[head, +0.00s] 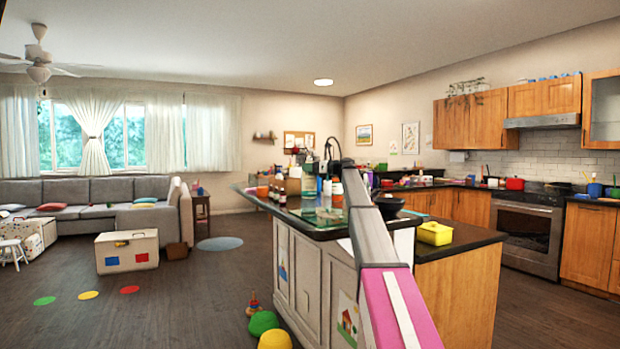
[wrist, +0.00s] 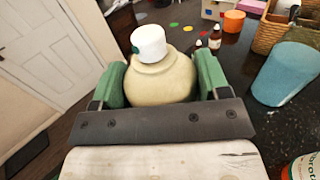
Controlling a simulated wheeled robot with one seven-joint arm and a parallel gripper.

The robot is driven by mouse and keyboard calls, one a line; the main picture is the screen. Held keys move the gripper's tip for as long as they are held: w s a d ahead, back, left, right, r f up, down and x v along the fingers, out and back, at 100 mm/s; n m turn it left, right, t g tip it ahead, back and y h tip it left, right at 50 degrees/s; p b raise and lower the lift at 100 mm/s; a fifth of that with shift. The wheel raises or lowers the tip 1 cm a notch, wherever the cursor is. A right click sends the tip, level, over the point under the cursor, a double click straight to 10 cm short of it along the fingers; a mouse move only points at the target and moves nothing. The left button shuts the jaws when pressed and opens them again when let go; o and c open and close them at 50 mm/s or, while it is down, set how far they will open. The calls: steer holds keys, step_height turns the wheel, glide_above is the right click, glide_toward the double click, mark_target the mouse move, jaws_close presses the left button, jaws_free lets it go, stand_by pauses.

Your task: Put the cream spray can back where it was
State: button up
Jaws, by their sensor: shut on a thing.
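The cream spray can (wrist: 162,80), with its white cap (wrist: 149,42), is between the green fingers of my gripper (wrist: 161,82) in the wrist view. My gripper is shut on it, with one finger against each side. The can's lower part is hidden behind the dark gripper bar. In the head view my arm reaches over the island counter, and I cannot make out the can there among the bottles.
The dark counter (wrist: 238,75) holds a blue cup (wrist: 286,74), an orange cup (wrist: 233,22), a wicker basket (wrist: 273,32) and small dark bottles (wrist: 214,38). A yellow box (head: 435,233) and dark bowl (head: 389,205) stand on the island. Open floor (head: 190,285) lies left.

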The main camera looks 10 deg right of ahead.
mark_target(310, 175)
steer(key=shift+f, duration=1.95)
steer(key=o, duration=1.6)
steer(key=shift+f, duration=0.15)
steer(key=v, duration=1.2)
